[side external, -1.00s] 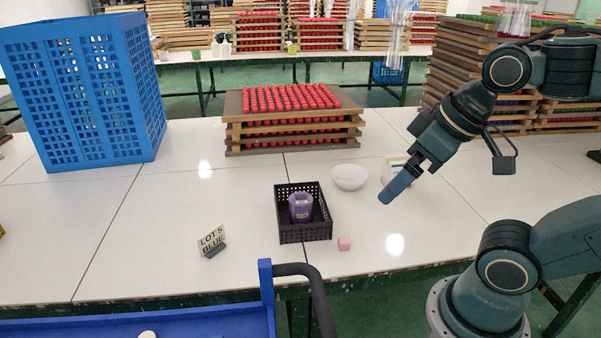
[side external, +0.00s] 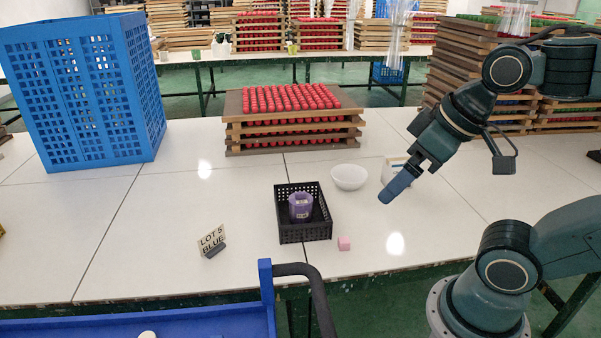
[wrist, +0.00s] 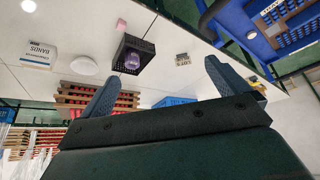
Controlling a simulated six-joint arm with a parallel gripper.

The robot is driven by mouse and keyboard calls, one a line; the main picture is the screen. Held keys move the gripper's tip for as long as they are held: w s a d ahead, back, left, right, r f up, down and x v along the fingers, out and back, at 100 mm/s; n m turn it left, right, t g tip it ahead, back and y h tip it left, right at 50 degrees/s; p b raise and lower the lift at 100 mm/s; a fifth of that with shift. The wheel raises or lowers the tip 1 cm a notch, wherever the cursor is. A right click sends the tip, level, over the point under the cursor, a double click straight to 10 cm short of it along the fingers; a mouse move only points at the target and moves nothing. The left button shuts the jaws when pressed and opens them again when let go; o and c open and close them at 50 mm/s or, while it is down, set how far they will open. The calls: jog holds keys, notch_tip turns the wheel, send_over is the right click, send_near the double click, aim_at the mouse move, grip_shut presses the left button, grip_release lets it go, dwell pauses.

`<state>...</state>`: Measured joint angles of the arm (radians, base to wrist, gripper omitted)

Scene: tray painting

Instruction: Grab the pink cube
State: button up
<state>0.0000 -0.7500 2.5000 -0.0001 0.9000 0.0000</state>
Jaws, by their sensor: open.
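The small pink cube (side external: 344,243) sits on the white table near its front edge, just right of the black basket.
A black basket (side external: 305,235) holding a purple container (side external: 301,207) stands beside the cube. A white bowl (side external: 349,177) and a white box (side external: 392,169) lie behind. A "LOT 5 BLUE" sign (side external: 211,240), blue crate (side external: 85,95) and stacked trays (side external: 292,134) stand farther left and back.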

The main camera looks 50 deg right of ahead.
jog(key=c, duration=1)
jog(key=shift+o, duration=0.2)
jog(key=m+g, duration=0.6)
jog(key=m, duration=0.3)
send_over(344, 240)
notch_tip(344, 240, down, 20)
jog(key=shift+d+f, duration=0.15)
jog(key=shift+f, duration=4.35)
jog(key=shift+f, duration=0.15)
jog(key=shift+f, duration=2.45)
jog(key=shift+c, duration=0.2)
